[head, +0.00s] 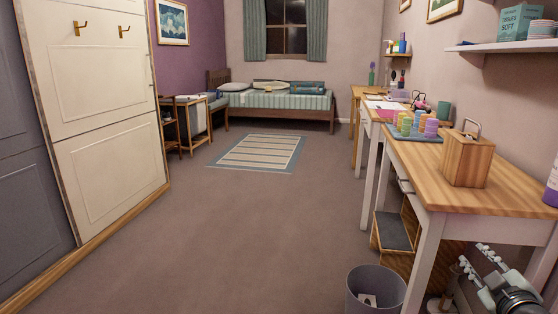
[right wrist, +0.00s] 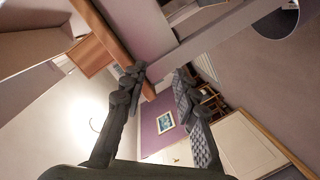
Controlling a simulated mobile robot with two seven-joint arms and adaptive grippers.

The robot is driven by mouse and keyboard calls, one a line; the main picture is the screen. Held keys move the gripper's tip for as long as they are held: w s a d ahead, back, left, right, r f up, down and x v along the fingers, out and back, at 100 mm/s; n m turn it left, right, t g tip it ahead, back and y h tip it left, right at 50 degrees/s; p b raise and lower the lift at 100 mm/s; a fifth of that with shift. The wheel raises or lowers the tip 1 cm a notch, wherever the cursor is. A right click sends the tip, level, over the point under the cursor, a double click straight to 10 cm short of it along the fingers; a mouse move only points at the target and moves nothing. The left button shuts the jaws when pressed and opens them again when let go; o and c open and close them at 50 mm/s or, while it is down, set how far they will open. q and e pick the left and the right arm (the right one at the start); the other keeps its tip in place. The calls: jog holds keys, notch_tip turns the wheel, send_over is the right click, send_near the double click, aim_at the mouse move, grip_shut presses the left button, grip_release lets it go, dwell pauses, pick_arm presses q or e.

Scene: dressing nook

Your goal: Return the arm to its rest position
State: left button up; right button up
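My right gripper (head: 473,256) is at the bottom right of the head view, low beside the wooden-topped table (head: 510,185) and right of the bin. Its two fingers are spread apart with nothing between them. In the right wrist view the open fingers (right wrist: 158,80) also show, with the table's wooden edge (right wrist: 103,35) and pale frame beyond them. I cannot tell whether the gripper touches the table. My left arm and gripper are not in view.
A grey bin (head: 376,292) stands by the table leg. A wooden box (head: 467,160) and a tray of colored cylinders (head: 418,126) are on the table. A shelf (head: 510,46) hangs above. The floor to the left is clear up to a striped rug (head: 258,152).

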jog(key=s+a+f+m+g+p, duration=0.2)
jog(key=s+a+f+g, duration=0.3)
jog(key=s+f, duration=0.5)
jog(key=s+a+f+m+g+p, duration=0.25)
jog(key=s+a+f+g, duration=0.2)
jog(key=s+f, duration=0.55)
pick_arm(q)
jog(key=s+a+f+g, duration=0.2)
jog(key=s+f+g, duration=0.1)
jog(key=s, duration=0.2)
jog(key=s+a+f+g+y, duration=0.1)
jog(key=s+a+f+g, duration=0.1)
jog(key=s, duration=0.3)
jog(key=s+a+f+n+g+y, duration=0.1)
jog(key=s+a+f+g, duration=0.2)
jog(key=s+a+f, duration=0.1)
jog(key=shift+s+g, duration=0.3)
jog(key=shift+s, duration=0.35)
pick_arm(e)
jog(key=s+a+f+g+y, duration=0.2)
jog(key=s+a+f+g, duration=0.1)
jog(key=s+a+f, duration=0.3)
jog(key=shift+s+a+y, duration=0.2)
jog(key=shift+a+y, duration=0.1)
jog(key=shift+a, duration=0.95)
jog(key=shift+m, duration=0.25)
